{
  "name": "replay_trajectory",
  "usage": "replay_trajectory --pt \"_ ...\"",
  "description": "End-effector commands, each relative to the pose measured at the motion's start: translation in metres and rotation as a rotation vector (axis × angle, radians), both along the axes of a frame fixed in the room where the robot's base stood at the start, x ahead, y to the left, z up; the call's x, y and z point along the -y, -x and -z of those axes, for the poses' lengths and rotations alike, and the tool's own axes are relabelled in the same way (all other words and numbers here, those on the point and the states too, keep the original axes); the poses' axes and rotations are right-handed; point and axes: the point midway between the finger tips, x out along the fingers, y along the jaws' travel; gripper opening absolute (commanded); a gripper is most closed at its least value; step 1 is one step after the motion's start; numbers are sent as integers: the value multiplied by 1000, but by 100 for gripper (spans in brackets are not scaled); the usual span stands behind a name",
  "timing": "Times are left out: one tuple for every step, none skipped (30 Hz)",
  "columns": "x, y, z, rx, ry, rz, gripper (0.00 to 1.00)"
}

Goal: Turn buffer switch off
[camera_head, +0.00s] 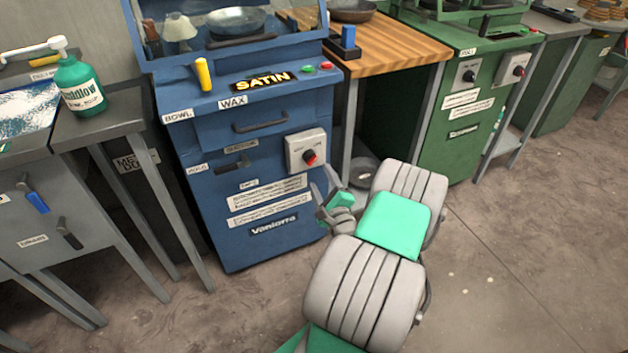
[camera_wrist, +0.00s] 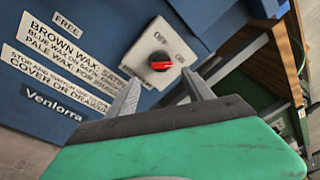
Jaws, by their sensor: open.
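The switch is a red knob (camera_head: 309,158) on a pale square plate (camera_head: 296,141) at the right of the blue Venlorra machine's front (camera_head: 262,185). In the wrist view the red knob (camera_wrist: 160,65) shows on its plate (camera_wrist: 142,50), marked OFF at the upper left and ON at the right. The knob lies roughly sideways; which mark it points to is hard to tell. My gripper (camera_head: 328,190) is below and right of the switch. In the wrist view my gripper (camera_wrist: 160,88) has its fingers apart, with the knob beyond and between the tips, seemingly not touched.
A wooden-topped bench (camera_head: 395,45) stands right of the blue machine. A green machine (camera_head: 465,115) beyond it has a similar red-knob switch (camera_head: 518,71). A grey table (camera_head: 100,125) with a green bottle (camera_head: 80,88) stands at left. The floor in front is clear.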

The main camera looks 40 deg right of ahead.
Motion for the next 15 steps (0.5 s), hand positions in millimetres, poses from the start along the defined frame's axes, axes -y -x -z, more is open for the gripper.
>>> replay_trajectory --pt "3 0 -2 5 -5 7 60" --pt "4 -2 -3 6 -6 8 60" --pt "5 -5 -5 5 -5 7 60" --pt "5 -7 -5 5 -4 5 60" --pt "6 -11 -6 4 -5 4 60" --pt "8 -15 -6 3 -4 3 60" --pt "9 -18 -5 3 -4 3 60" --pt "10 -21 -5 3 -4 3 60" --pt "12 -28 -5 2 -2 0 60" --pt "16 -35 -5 3 1 1 60" --pt "18 -42 -4 2 1 -1 60" --pt "21 -48 -4 2 1 0 60" --pt "23 -53 -4 3 1 0 60" --pt "25 -57 -3 2 2 0 60" --pt "28 -62 -3 2 2 0 60"
